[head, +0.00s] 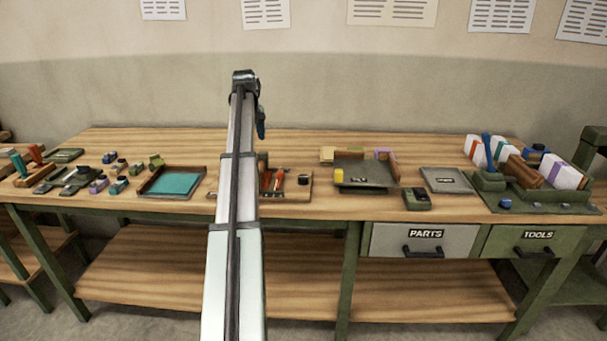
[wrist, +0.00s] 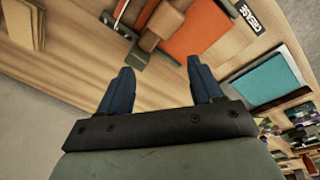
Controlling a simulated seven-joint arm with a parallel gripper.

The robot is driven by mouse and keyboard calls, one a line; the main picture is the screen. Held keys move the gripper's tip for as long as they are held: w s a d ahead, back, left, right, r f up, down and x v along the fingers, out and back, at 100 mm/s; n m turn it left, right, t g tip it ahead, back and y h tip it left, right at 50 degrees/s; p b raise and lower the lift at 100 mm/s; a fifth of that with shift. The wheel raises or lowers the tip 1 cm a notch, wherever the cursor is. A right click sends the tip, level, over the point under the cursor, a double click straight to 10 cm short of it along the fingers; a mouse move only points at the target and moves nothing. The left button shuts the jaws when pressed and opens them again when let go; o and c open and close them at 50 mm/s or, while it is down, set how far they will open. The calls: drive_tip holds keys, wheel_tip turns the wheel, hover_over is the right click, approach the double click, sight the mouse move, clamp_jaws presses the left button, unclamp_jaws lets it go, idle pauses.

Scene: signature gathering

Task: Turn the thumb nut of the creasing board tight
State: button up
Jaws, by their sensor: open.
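The creasing board (head: 291,194) is a wooden board on the bench with orange-red pieces on it, partly hidden behind my arm in the head view. In the wrist view its orange sheet (wrist: 200,30) lies at the top, with a brown block (wrist: 167,19) and dark green bars beside it. A small dark brown knob (head: 303,179) stands at the board's right end; I cannot tell if it is the thumb nut. My gripper (wrist: 160,88) is open and empty, its blue fingers apart above bare wood. In the head view one blue finger (head: 261,123) shows above the bench's back part.
A teal-lined tray (head: 172,184) lies left of the board, with several small clamps further left. A green tray with blocks (head: 365,175) stands to the right. A label plate (wrist: 258,18) lies beside the orange sheet. The bench's back strip is mostly clear.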

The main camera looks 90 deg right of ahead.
drive_tip(key=y, duration=0.2)
hover_over(304, 177)
wheel_tip(304, 177, down, 13)
drive_tip(key=shift+w+f, duration=0.1)
drive_tip(key=shift+c, duration=0.3)
drive_tip(key=c, duration=1)
